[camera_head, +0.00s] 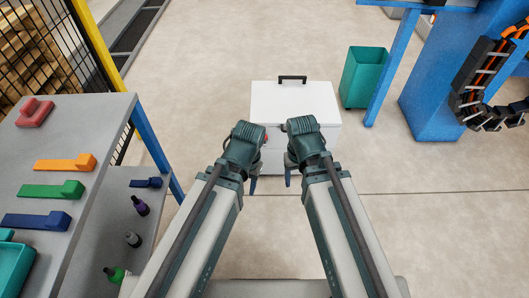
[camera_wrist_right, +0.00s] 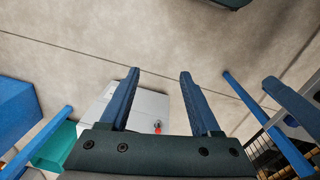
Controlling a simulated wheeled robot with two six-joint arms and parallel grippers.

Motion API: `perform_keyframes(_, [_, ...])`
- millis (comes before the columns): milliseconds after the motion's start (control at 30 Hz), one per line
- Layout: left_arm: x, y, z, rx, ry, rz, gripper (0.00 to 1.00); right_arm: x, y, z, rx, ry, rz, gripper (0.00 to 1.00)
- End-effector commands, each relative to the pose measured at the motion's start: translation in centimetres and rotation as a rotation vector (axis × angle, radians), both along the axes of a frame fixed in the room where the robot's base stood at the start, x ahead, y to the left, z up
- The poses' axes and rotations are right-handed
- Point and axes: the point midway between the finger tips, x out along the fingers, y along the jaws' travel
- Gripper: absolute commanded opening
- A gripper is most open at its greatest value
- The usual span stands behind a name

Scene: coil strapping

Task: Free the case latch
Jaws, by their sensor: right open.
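The white case (camera_head: 293,97) stands on the floor ahead, with a black handle (camera_head: 292,78) on its top. It also shows in the right wrist view (camera_wrist_right: 150,104), beyond my right gripper. A small red part, apparently the latch (camera_wrist_right: 157,128), shows on the case there; in the head view a bit of red shows beside my left wrist. My right gripper (camera_wrist_right: 159,74) is open with nothing between its fingers. In the head view my right gripper (camera_head: 289,178) points down in front of the case. My left gripper (camera_head: 253,184) hangs left of it, its jaws mostly hidden by the wrist.
A grey bench (camera_head: 95,120) on the left holds a red block (camera_head: 35,112), colored handled tools and several bottles on a lower shelf. A teal bin (camera_head: 362,78) stands right of the case near a blue post (camera_head: 393,65). Floor between is clear.

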Motion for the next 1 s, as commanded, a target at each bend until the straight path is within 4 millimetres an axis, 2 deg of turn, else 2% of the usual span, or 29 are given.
perform_keyframes(33, [0.0,0.0,-3.9,0.001,0.0,-0.001,0.5,0.4,-0.6,-3.9,0.006,-0.005,-0.019,0.64])
perform_keyframes(200, [0.0,0.0,-9.8,0.002,-0.001,-0.002,0.5,1.4,-2.3,-9.9,0.024,-0.024,-0.07,0.64])
perform_keyframes(433, [0.1,0.1,-16.4,0.003,-0.002,-0.004,0.5,4.0,-4.0,-16.4,0.045,-0.058,-0.121,0.64])
perform_keyframes(567, [0.1,0.1,-19.4,0.003,-0.002,-0.005,0.5,7.1,-4.3,-19.3,0.057,-0.088,-0.135,0.64])
perform_keyframes(667, [0.1,0.1,-21.6,0.004,-0.003,-0.006,0.5,11.9,-3.8,-21.5,0.068,-0.13,-0.132,0.64])
perform_keyframes(700, [0.1,0.1,-22.3,0.004,-0.003,-0.006,0.5,15.0,-3.0,-22.0,0.074,-0.155,-0.122,0.64])
perform_keyframes(900, [0.1,0.1,-22.5,0.005,-0.003,-0.007,0.5,26.7,1.6,-21.8,0.098,-0.261,-0.066,0.64])
perform_keyframes(1000, [0.1,0.1,-22.5,0.005,-0.003,-0.007,0.5,31.5,4.2,-21.5,0.11,-0.305,-0.037,0.64])
